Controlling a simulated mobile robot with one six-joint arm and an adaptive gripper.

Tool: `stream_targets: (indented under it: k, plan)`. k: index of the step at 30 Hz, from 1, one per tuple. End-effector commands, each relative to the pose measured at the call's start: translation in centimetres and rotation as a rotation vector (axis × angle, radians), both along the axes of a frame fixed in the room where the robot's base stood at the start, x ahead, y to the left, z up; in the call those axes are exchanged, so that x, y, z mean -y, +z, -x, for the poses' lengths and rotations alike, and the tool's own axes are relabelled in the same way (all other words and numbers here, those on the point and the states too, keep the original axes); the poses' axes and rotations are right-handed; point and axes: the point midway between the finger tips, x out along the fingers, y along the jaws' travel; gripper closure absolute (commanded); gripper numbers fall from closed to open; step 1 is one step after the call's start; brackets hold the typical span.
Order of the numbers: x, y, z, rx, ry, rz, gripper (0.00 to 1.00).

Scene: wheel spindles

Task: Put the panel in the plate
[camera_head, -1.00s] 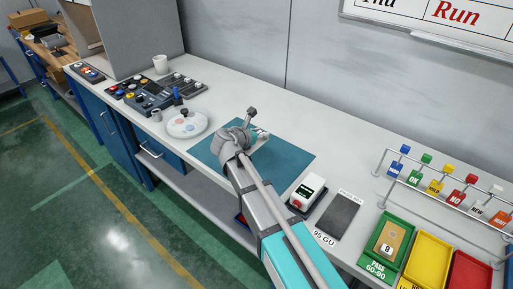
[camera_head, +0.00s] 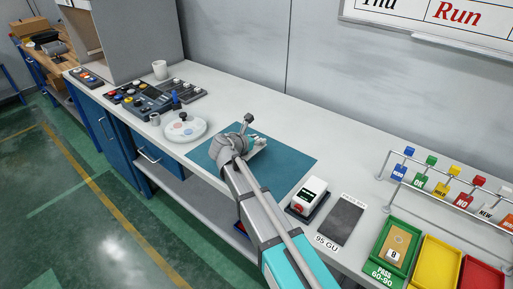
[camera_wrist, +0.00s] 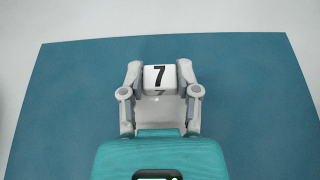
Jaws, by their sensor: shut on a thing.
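My gripper (camera_wrist: 161,85) is shut on a pale panel (camera_wrist: 160,113) that bears a white tag with a black "7" (camera_wrist: 160,77). In the wrist view the panel lies between the two fingers, over the blue mat (camera_wrist: 70,110). Whether it touches the mat is unclear. In the head view my gripper (camera_head: 256,143) is over the same mat, and my wrist hides most of the panel. A round white plate (camera_head: 197,133) stands left of the mat, with pale coloured patches and a dark knob on it. My gripper is apart from the plate.
A small meter (camera_head: 309,195) and a dark grey slab (camera_head: 346,220) are right of the mat. Green (camera_head: 378,258), yellow (camera_head: 436,262) and red trays stand further right. The green one holds a tan panel tagged "8" (camera_head: 398,243). Button boxes (camera_head: 140,97) and a cup (camera_head: 160,69) are at left.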

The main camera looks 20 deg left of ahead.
Motion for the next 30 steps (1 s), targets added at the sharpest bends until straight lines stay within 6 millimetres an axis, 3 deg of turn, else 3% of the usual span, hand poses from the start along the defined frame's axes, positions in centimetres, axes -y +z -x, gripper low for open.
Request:
stream_targets:
  k: [10,28,29,30]
  plan:
    - [-0.1,-3.1,-0.2,0.0,0.0,0.0,1.0]
    - [-0.1,-3.7,-0.2,0.0,0.0,0.0,1.0]
    - [-0.1,-3.6,-0.2,0.0,0.0,0.0,0.54]
    - [-0.1,-3.5,-0.2,0.0,0.0,0.0,0.47]
